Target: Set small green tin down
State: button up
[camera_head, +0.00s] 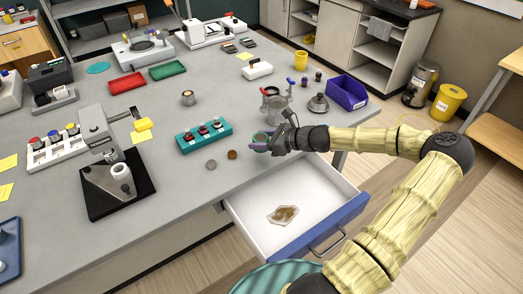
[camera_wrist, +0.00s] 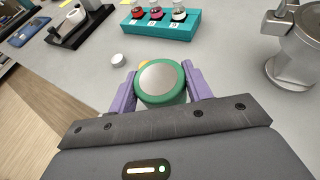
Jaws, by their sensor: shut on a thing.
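The small green tin (camera_wrist: 161,84) has a green rim and a silvery round top. My gripper (camera_wrist: 155,90), with purple fingers on either side of the tin, is shut on it in the wrist view. In the head view my gripper (camera_head: 262,144) and the green tin (camera_head: 260,138) are at the near right edge of the grey table (camera_head: 150,215), above or close to its surface. I cannot tell whether the tin touches the table.
An open drawer (camera_head: 330,207) holding a clear bag (camera_head: 284,214) juts out below. A grey metal device (camera_head: 276,103) stands behind the gripper.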

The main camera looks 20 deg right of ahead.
aim_at(262, 157)
jog(key=shift+f, duration=0.3)
jog(key=shift+f, duration=2.1)
jog(key=o, duration=1)
jog(key=shift+s, duration=0.1)
jog(key=b+v, duration=0.1)
jog(key=v, duration=1.1)
